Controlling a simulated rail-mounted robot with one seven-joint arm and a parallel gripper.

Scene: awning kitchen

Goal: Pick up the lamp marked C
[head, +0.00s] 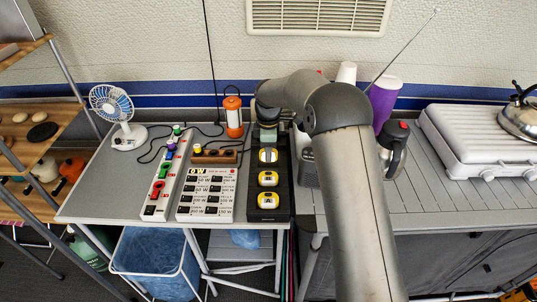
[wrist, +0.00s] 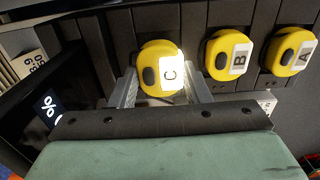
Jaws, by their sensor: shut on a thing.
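The lamp marked C (wrist: 152,57) is yellow with a dark oval button and a white label. In the wrist view it sits between the two grey fingers of my gripper (wrist: 161,86), which are shut on it. The lamp still appears at the level of the black rack (wrist: 108,40); I cannot tell whether it is lifted clear. Lamp B (wrist: 219,58) and lamp A (wrist: 284,52) stand in the rack to its right. In the head view my gripper (head: 267,146) is at the far end of the rack (head: 284,185), partly hidden by my arm. Letters are unreadable there.
Left of the rack are a white board (head: 206,192) with printed labels, a strip with coloured switches (head: 160,185) and a wooden block with knobs (head: 214,156). An orange lantern (head: 233,117) stands behind. A flask (head: 393,150) and a white stove (head: 470,138) are to the right.

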